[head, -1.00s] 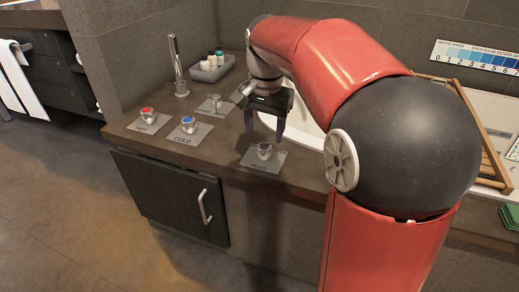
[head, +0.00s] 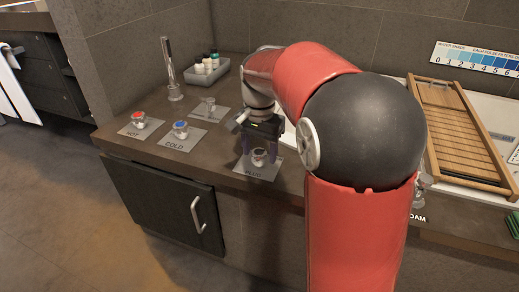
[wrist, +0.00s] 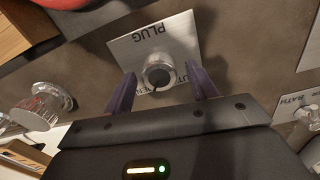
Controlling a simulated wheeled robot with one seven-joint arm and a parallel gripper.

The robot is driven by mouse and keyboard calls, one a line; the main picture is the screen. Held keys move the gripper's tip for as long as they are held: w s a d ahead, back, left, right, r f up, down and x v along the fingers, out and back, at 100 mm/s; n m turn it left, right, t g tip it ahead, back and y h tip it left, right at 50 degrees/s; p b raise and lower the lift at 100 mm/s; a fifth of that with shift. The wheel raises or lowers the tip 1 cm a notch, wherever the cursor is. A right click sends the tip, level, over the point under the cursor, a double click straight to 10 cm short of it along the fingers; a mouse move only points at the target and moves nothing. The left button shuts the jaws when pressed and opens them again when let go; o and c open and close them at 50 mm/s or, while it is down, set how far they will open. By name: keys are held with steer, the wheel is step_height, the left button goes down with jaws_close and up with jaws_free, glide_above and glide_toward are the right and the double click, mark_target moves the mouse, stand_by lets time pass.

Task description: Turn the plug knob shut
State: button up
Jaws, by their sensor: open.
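The plug knob (head: 258,156) is a small metal knob with a dark top on a light plate (head: 262,172) marked PLUG, near the counter's front edge. In the wrist view the knob (wrist: 159,72) sits on its plate (wrist: 178,40), with more lettering partly hidden beneath it. My gripper (head: 259,153) is open and points down at the knob. In the wrist view its two purple fingers stand apart on either side of the knob, which lies between and slightly beyond the tips. Whether a finger touches the knob I cannot tell.
The red HOT knob (head: 138,119) and blue COLD knob (head: 181,129) stand to the left. Behind are another knob (head: 210,106), a metal spout (head: 171,70) and a grey tray (head: 207,71) of small bottles. A wooden rack (head: 461,130) lies at right.

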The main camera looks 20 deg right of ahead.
steer(key=c, duration=1)
steer(key=shift+r+n, duration=0.1)
steer(key=shift+n, duration=0.2)
steer(key=n+p, duration=0.2)
steer(key=shift+n, duration=0.4)
steer(key=n+p, duration=0.1)
steer(key=n, duration=0.3)
steer(key=shift+w+a+n+p, duration=0.1)
steer(key=shift+a+n+p, duration=0.05)
steer(key=shift+n+p, duration=0.2)
steer(key=n+p, duration=0.1)
steer(key=n, duration=0.3)
steer(key=shift+a+n+p, duration=0.1)
steer(key=shift+n+p, duration=0.6)
steer(key=shift+n, duration=1.35)
